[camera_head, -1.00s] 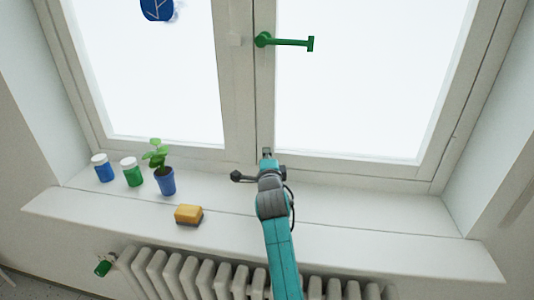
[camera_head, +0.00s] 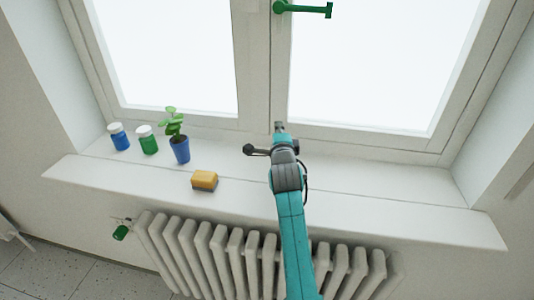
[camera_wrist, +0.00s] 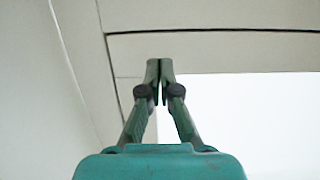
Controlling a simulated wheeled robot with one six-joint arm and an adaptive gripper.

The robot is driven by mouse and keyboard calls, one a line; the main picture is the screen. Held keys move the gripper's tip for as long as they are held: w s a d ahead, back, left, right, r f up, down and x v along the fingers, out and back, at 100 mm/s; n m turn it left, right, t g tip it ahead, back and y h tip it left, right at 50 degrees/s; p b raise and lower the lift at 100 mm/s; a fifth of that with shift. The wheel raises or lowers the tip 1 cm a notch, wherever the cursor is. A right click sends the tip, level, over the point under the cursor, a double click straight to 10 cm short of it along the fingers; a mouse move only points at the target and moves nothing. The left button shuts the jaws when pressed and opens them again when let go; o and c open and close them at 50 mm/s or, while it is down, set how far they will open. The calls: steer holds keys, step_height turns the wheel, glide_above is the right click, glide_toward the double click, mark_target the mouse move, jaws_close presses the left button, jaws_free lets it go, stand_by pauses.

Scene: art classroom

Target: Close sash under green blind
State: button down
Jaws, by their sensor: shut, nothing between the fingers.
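The window has a left sash (camera_head: 246,70) and a right sash (camera_head: 281,75), both with white frames and bright panes. A green handle (camera_head: 305,9) lies level on the right sash, near the top of the head view. No blind is in view. My gripper (camera_head: 279,126) is shut and empty at the lower left corner of the right sash. In the wrist view my gripper (camera_wrist: 160,64) has its fingertips together in front of the white frame (camera_wrist: 215,52), beside the bright pane. A dark seam runs along that frame. I cannot tell whether the fingertips touch it.
A blue jar (camera_head: 120,140), a green jar (camera_head: 148,145) and a plant in a blue pot (camera_head: 180,150) stand on the left of the sill (camera_head: 390,185). A yellow sponge (camera_head: 205,179) lies nearer my arm. A radiator (camera_head: 205,250) is below. The sill's right side is clear.

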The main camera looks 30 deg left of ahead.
steer(key=s+a+v, duration=0.1)
steer(key=a+v, duration=0.1)
steer(key=v, duration=0.8)
steer(key=shift+s, duration=0.5)
